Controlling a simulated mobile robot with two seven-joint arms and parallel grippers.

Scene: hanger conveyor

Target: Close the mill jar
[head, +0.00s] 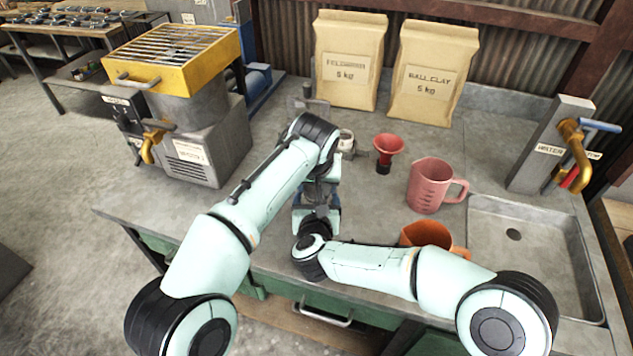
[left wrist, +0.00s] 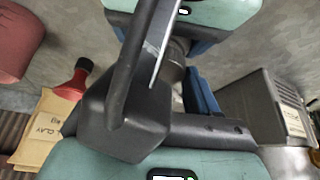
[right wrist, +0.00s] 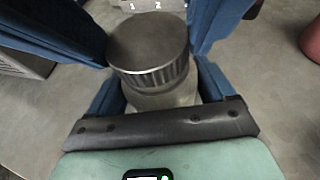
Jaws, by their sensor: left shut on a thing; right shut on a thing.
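The mill jar (right wrist: 160,100) stands upright in the right wrist view, a pale metal body under a round metal lid (right wrist: 148,45) with a ribbed rim. The lid sits over the jar's neck; I cannot tell whether it is fully tight. My right gripper (right wrist: 162,92) is shut on the jar body, with blue fingers on both sides. My arms mostly hide the jar in the head view.
A red funnel (head: 388,147), a pink measuring jug (head: 431,188) and an orange container (head: 428,234) stand to the right, near the sink (head: 535,235). Two clay bags (head: 347,58) stand behind. A yellow-topped machine (head: 185,110) is at left. Bench left of my grippers is clear.

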